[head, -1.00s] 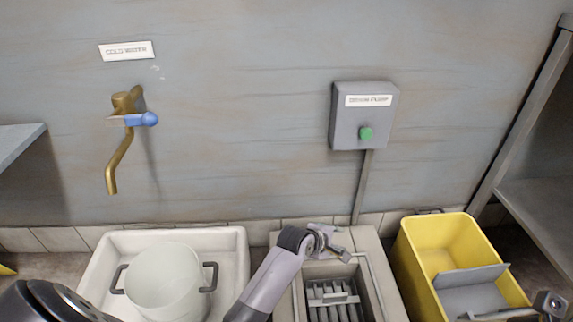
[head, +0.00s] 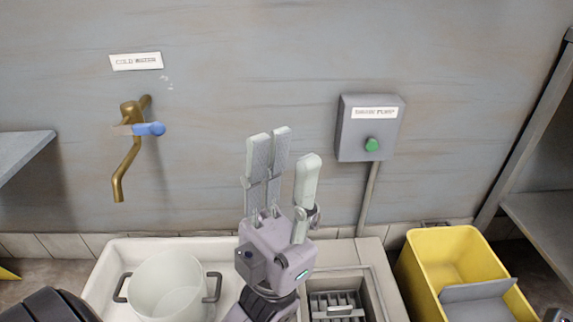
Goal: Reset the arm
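My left gripper (head: 287,162) stands upright in the middle of the head view, fingers pointing up in front of the grey wall. Two fingers are on the left and one on the right, with an empty gap between them, so it is open. It is between the brass tap (head: 127,150) with its blue handle and the grey switch box (head: 352,140) with a green button (head: 372,145), apart from both. My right gripper cannot be made out in the view.
A white basin (head: 117,258) below holds a pale pot (head: 165,287) with dark handles. A yellow bucket (head: 425,270) with a grey insert stands further right. Shelves (head: 25,150) jut in at both sides.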

